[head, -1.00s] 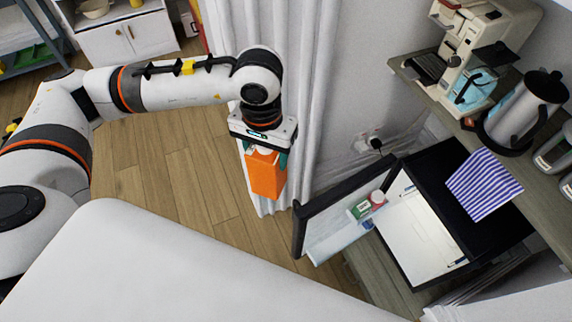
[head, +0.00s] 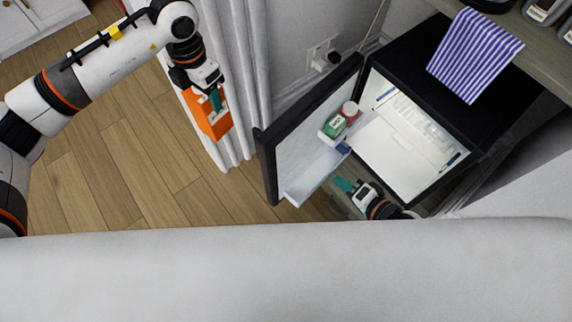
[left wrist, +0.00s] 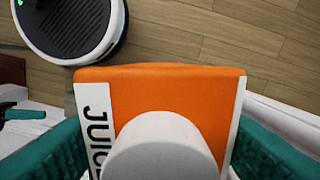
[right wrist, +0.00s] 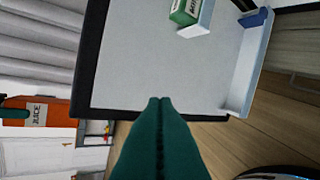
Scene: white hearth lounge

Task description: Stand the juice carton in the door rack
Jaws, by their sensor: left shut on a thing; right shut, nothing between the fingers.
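The orange juice carton (head: 208,122) hangs in my left gripper (head: 215,100), left of the open fridge door and apart from it. In the left wrist view the carton (left wrist: 170,95) has a white cap and a JUICE label between the teal fingers. The fridge door (head: 300,135) stands open. Its pale lower door rack (head: 312,182) also shows in the right wrist view (right wrist: 243,75), with a bare stretch. My right gripper (head: 345,186) is shut and empty beside the door's inner side; its fingertips (right wrist: 160,103) meet in the right wrist view.
A green carton (head: 334,125) and a jar with a reddish lid (head: 350,110) stand in an upper door rack. A small blue thing (right wrist: 255,17) sits at the lower rack's end. The fridge (head: 400,120) has a striped cloth (head: 475,55) on top. A curtain (head: 230,80) hangs behind the carton.

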